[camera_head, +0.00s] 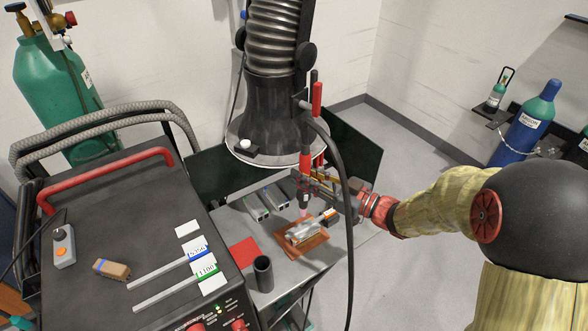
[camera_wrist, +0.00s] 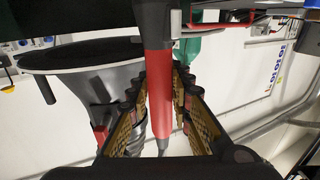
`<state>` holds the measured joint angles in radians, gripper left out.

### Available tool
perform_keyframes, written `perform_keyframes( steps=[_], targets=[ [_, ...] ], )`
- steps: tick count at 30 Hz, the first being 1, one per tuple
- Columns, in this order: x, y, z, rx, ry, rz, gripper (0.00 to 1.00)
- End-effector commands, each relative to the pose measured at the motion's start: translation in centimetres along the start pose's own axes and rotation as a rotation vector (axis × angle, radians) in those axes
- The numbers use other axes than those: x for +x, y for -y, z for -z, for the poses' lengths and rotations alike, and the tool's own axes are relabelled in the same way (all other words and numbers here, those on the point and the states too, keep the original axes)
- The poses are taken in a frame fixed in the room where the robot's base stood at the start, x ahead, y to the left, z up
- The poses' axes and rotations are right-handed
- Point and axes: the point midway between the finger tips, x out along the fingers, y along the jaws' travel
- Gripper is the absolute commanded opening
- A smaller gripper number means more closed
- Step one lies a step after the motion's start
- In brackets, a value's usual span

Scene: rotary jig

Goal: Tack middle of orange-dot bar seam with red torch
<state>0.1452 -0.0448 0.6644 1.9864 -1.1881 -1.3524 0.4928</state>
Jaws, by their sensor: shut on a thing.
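My gripper (camera_head: 318,184) is shut on the red torch (camera_head: 305,160), which hangs nearly upright over the small work table. In the wrist view the torch's red body (camera_wrist: 158,90) passes between the two fingers of my gripper (camera_wrist: 160,100). The torch's lower end is above a silver workpiece (camera_head: 301,234) on a copper-coloured plate (camera_head: 315,248). A small orange mark (camera_head: 329,213) shows at the workpiece's far right. I cannot tell whether the tip touches the metal. The seam itself is too small to make out.
A fume extraction hood (camera_head: 265,135) stands close behind the torch. A welding machine (camera_head: 110,235) fills the left. A black cable (camera_head: 347,200) hangs beside my gripper.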

Motion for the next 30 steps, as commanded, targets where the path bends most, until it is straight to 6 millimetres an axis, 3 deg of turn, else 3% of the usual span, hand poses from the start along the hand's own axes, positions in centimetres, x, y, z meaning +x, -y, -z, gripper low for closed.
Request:
perform_keyframes(
  steps=[14,30],
  targets=[
    [-0.2,0.0,0.2,0.000,0.001,-0.015,0.00],
    [-0.2,0.0,-3.3,0.000,0.002,-0.016,0.00]
  ],
)
